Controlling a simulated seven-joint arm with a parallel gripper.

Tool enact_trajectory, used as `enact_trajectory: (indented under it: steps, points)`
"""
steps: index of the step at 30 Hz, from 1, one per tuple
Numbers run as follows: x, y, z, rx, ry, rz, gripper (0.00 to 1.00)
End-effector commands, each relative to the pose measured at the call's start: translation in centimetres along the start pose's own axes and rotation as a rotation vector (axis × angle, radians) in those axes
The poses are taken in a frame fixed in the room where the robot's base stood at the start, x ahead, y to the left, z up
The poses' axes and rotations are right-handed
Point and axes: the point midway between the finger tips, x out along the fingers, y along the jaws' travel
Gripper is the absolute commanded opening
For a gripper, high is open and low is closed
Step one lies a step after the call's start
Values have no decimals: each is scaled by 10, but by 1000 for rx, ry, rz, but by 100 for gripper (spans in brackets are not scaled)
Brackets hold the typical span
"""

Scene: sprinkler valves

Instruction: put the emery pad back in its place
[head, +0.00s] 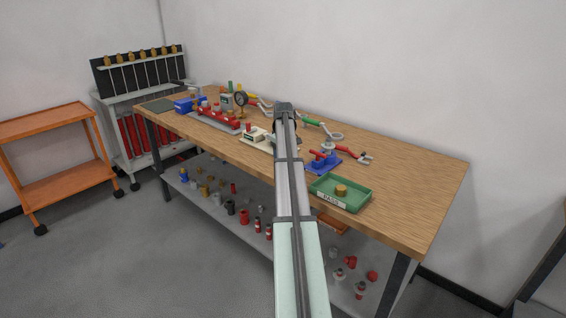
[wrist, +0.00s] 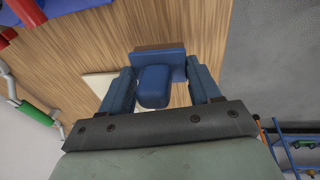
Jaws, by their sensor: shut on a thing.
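The emery pad (wrist: 158,54) is in the wrist view, a blue block with a brown edge and a rounded blue grip (wrist: 153,88). My gripper (wrist: 161,84) has its two blue fingers on either side of the grip and is shut on the pad. The wood bench top lies beyond it; I cannot tell whether the pad touches it. A pale flat piece (wrist: 98,84) lies on the bench beside the left finger; I cannot tell whether it is the pad's place. In the head view my arm hides the fingertips and the pad.
On the workbench (head: 425,185), a green tray (head: 326,197) holding a brass part and a blue fixture (head: 325,161) stand right of my arm. A cream base (head: 254,143), a red manifold (head: 217,116) and a gauge (head: 241,98) stand left. Green-handled (head: 313,123) and red-handled tools lie behind.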

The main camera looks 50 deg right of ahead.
Motion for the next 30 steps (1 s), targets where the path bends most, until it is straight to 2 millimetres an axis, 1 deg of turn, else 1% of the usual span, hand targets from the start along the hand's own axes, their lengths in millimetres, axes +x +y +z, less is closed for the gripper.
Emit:
enact_trajectory:
  steps: [5, 9, 12, 23, 24, 30]
  points:
    - [13, -2, 2, 1, 0, 0, 0]
    - [30, -5, 5, 1, 0, -1, 0]
    - [38, -6, 6, 1, 1, 0, 0]
    - [41, -7, 6, 1, 1, 0, 0]
    - [42, -7, 6, 1, 1, 0, 64]
    - [41, -7, 6, 1, 1, 0, 83]
